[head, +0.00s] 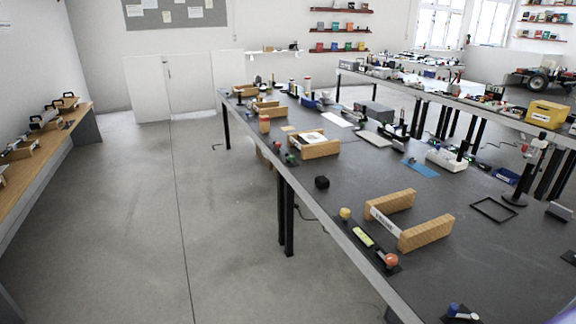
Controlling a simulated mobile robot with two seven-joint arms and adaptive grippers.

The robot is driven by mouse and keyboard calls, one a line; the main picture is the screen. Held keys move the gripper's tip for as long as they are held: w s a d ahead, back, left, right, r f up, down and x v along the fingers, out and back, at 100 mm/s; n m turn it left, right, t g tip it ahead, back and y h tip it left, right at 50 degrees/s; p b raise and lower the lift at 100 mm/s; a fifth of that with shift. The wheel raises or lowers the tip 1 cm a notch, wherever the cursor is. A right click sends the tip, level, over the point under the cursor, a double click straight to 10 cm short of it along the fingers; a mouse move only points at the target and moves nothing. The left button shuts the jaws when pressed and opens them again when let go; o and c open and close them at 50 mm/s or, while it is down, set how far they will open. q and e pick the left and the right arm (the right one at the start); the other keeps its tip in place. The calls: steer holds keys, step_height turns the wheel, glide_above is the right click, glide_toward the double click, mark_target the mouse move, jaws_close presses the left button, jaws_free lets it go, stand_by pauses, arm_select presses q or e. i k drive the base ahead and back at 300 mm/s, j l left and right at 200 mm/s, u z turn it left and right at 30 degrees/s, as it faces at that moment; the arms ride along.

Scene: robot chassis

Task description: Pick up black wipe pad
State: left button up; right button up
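A small black block (321,182) sits on the dark grey table near its left edge; it may be the black wipe pad, but it is too small to be sure. A thin black square frame (492,210) lies flat farther right on the same table. Neither of my grippers shows in the head view.
The long dark table (345,205) holds a wooden block holder (426,233), a button strip (370,240) along the left edge, a blue sheet (420,169) and a white box (446,160). Open floor (180,220) lies left of it. A wooden bench (40,155) stands at far left.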

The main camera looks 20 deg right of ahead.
mark_target(323, 182)
steer(key=i+z, duration=0.1)
steer(key=i, duration=0.7)
steer(key=i+j+z, duration=0.15)
steer(key=i, duration=0.65)
